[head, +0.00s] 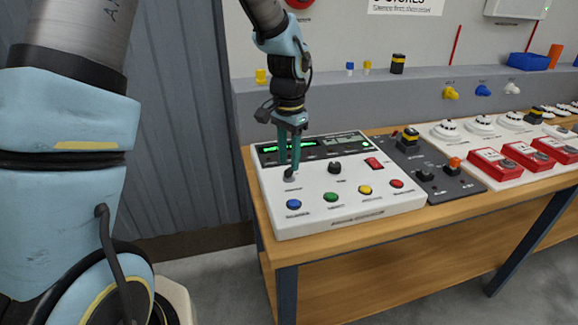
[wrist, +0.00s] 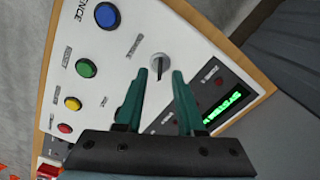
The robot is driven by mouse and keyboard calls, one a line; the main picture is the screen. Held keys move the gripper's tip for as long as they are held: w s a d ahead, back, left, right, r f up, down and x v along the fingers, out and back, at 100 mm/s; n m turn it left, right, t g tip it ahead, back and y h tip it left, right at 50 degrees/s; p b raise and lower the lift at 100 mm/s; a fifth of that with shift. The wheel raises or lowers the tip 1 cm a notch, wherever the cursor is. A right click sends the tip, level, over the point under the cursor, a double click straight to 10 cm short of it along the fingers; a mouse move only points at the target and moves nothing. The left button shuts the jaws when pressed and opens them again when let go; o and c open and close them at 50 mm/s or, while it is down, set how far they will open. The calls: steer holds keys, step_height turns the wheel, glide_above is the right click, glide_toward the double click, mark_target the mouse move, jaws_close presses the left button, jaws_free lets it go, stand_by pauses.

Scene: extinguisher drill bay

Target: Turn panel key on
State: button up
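The white control panel (head: 330,212) lies on the wooden bench, with a lit green display (head: 288,147) at its back left. The panel key (wrist: 159,62) is a small grey switch near the panel's left side. In the wrist view its bar points along the fingers, and it lies at the gap between the two fingertips. In the head view the key (head: 290,175) shows just below the fingertips. My gripper (head: 289,166) points down over it, with its teal fingers apart and nothing held. I cannot tell whether the fingers touch the key.
Blue (head: 293,204), green (head: 331,197), yellow (head: 365,190) and red (head: 396,184) buttons line the panel's front. A dark switch box (head: 440,180) and several red call points stand further right.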

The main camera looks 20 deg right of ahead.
step_height(320, 180, up, 8)
steer(key=b, duration=0.1)
steer(key=shift+r, duration=0.15)
stand_by(0.4)
steer(key=s+a+f+n, duration=0.1)
steer(key=a+n, duration=0.3)
steer(key=a, duration=0.6)
steer(key=s+a+f+n+t, duration=0.1)
steer(key=a+f+n, duration=0.2)
steer(key=a, duration=0.7)
steer(key=s+a+f+n, duration=0.2)
steer(key=a+n, duration=0.3)
steer(key=a, duration=0.5)
steer(key=shift+a+t, duration=0.3)
steer(key=shift+w, duration=0.1)
